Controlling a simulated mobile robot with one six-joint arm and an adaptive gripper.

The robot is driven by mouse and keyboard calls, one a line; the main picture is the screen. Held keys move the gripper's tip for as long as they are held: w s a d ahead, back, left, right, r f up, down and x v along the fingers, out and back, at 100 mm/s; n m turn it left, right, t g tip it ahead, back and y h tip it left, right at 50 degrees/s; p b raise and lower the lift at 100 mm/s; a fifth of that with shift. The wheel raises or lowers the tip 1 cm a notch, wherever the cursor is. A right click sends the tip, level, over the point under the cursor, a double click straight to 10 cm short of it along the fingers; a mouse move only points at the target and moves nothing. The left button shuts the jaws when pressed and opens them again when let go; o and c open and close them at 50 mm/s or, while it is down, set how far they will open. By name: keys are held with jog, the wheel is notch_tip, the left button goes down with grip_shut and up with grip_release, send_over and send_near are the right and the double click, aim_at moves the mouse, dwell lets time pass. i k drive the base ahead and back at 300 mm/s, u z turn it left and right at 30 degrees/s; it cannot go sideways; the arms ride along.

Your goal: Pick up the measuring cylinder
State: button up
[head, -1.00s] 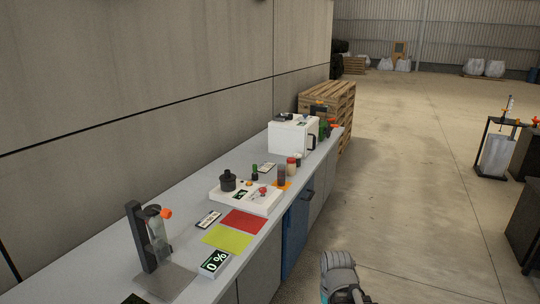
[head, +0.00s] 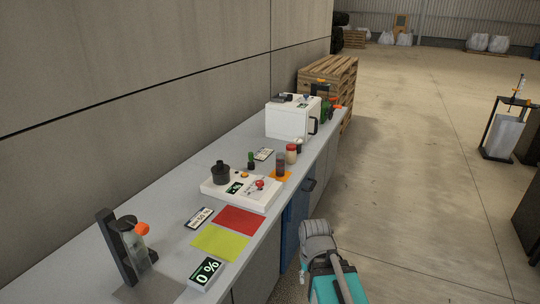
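No thing in view is plainly marked as the measuring cylinder. A clear, upright vessel with an orange part at its top (head: 133,246) stands against a dark stand at the near left end of the bench. A dark, narrow, upright cylinder (head: 280,166) stands on a small orange mat farther along, near the bench's front edge. Either may be the measuring cylinder; I cannot tell which. Grey and teal parts of my arm show at the bottom, beside the bench front. My gripper is not visible.
The grey bench (head: 178,238) runs along the wall. It carries a red mat (head: 240,220), a yellow-green mat (head: 220,242), a "0 %" display (head: 206,275), a white device (head: 240,190) and a white box (head: 290,122). Pallets (head: 340,80) stand beyond. Open floor (head: 420,170) lies right.

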aim_at(280, 156)
jog(key=z, duration=0.05)
jog(key=k, duration=0.65)
jog(key=z, duration=0.4)
jog(key=i, duration=1.8)
jog(key=u, duration=0.65)
